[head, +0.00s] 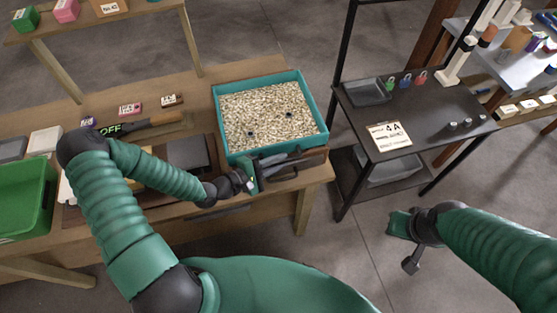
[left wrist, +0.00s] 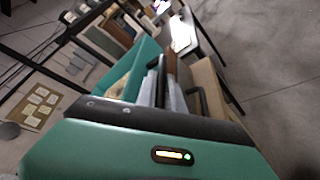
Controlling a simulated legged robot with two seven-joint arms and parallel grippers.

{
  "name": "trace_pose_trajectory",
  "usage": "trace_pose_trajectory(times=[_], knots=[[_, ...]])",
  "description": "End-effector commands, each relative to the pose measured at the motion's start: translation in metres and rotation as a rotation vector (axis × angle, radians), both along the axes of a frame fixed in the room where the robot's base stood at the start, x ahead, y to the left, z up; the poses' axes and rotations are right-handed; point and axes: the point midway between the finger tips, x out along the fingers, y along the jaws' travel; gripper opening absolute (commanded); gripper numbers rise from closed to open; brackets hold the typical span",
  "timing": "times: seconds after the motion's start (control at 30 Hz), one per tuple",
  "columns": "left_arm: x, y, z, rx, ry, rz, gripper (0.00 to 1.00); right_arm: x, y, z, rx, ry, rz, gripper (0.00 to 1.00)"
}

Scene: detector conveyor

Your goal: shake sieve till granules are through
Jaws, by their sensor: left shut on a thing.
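The sieve is a teal rectangular tray (head: 290,145) on the right end of the wooden bench, filled with pale granules (head: 262,110) and a few dark bits. Its teal wall also shows in the left wrist view (left wrist: 143,67). My left gripper (head: 277,166) is at the sieve's near side, shut on what looks like its dark handle (head: 291,173). The fingers (left wrist: 167,92) partly hide the grip. Whatever lies under the sieve is hidden. My right gripper (head: 403,240) hangs over the floor at right, away from the bench; its finger gap is unclear.
A green bin (head: 40,215) stands at the bench's left end. A dark-handled tool (head: 150,125) lies behind my left arm. A black shelf cart (head: 430,130) with padlocks and a "4A" card (head: 389,137) stands close right of the sieve.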

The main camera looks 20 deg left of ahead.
Motion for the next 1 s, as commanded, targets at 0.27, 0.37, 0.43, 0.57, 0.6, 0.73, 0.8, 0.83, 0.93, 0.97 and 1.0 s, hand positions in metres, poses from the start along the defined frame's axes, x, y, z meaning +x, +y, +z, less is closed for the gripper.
trace_pose_trajectory(times=[0.27, 0.37, 0.43, 0.57, 0.6, 0.73, 0.8, 0.83, 0.93, 0.97, 1.0], knots=[[-0.0003, 0.0001, -0.0016, 0.001, 0.003, 0.0, 0.0, 0.0001, 0.0003, -0.0003, 0.0, 0.0, 0.001, 0.22], [-0.0004, 0.0008, -0.002, 0.002, 0.005, 0.002, 0.0, 0.0001, 0.0002, -0.0004, 0.0, 0.0, 0.001, 0.22], [-0.0003, 0.0013, -0.0023, 0.002, 0.005, 0.003, 0.0, 0.0001, 0.0002, -0.0004, 0.0, 0.0, 0.001, 0.22], [-0.0002, 0.0023, -0.0026, 0.002, 0.005, 0.003, 0.0, 0.0, 0.0002, -0.0004, 0.0, 0.0, 0.001, 0.22], [-0.0002, 0.0024, -0.0026, 0.002, 0.005, 0.004, 0.0, 0.0, 0.0002, -0.0004, 0.0, 0.0, 0.001, 0.22], [-0.0002, 0.0027, -0.0029, 0.003, 0.006, 0.005, 0.0, 0.0001, 0.0002, -0.0004, 0.0, 0.0, 0.001, 0.22], [-0.0002, 0.0029, -0.0031, 0.003, 0.006, 0.004, 0.0, 0.0, 0.0002, -0.0004, 0.0, 0.0, 0.001, 0.22], [-0.0002, 0.003, -0.0031, 0.003, 0.006, 0.004, 0.0, 0.0, 0.0002, -0.0004, 0.0, 0.0, 0.001, 0.22], [-0.0002, 0.0032, -0.0033, 0.004, 0.007, 0.005, 0.0, 0.0001, 0.0002, -0.0004, 0.0, 0.0, 0.001, 0.22], [-0.0002, 0.0032, -0.0033, 0.004, 0.007, 0.005, 0.0, 0.0001, 0.0002, -0.0004, 0.0, 0.0, 0.001, 0.22], [-0.0002, 0.0034, -0.0035, 0.004, 0.007, 0.005, 0.0, 0.0001, 0.0002, -0.0004, 0.0, 0.0, 0.001, 0.22]])
